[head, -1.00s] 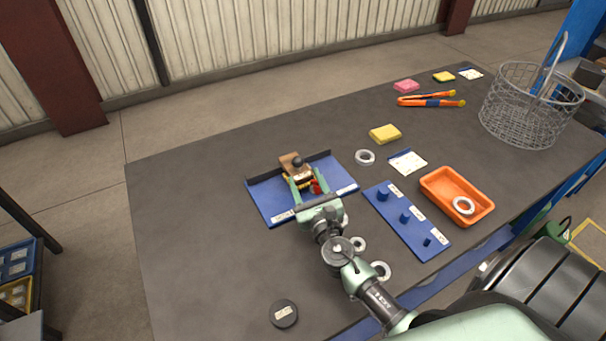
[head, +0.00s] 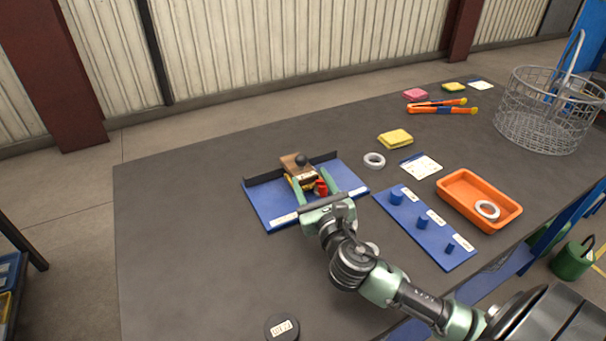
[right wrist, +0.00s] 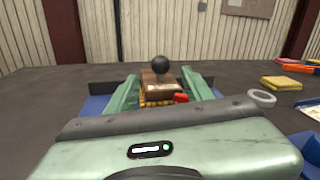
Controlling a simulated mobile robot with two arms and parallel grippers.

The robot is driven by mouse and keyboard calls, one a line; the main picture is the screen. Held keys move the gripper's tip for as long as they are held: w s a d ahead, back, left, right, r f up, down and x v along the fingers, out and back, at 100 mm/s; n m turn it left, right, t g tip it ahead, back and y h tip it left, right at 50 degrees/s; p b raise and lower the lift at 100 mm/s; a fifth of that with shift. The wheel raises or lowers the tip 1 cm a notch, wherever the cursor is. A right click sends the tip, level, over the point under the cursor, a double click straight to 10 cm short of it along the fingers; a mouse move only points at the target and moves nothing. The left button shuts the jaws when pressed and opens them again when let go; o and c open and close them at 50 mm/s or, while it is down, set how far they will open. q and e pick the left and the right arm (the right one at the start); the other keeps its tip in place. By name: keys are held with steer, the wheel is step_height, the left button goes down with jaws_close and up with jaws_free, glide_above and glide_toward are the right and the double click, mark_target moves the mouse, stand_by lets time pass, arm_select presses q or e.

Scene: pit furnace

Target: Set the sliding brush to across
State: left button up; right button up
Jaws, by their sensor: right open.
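The sliding brush is a brown wooden block with a black ball knob (head: 297,165) and yellow bristles below. It sits on a blue board (head: 268,205) with a dark rail along its back edge. The brush also shows in the right wrist view (right wrist: 158,82). My right gripper (head: 312,186) is open, its green fingers reaching over the board on either side of the brush's near end. In the wrist view the fingers (right wrist: 160,92) flank the block with gaps. A small red part (head: 321,188) lies beside the right finger. My left gripper is not in view.
A blue peg board (head: 408,235) and an orange tray (head: 445,196) with a ring (head: 487,210) lie to the right. A loose ring (head: 374,160), yellow sponge (head: 395,139), orange tongs (head: 440,106) and wire basket (head: 505,125) are farther back. The table's left side is clear.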

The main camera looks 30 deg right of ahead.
mark_target(303, 164)
steer(key=x, duration=0.7)
steer(key=shift+w, duration=0.1)
jaws_close()
stand_by(1.2)
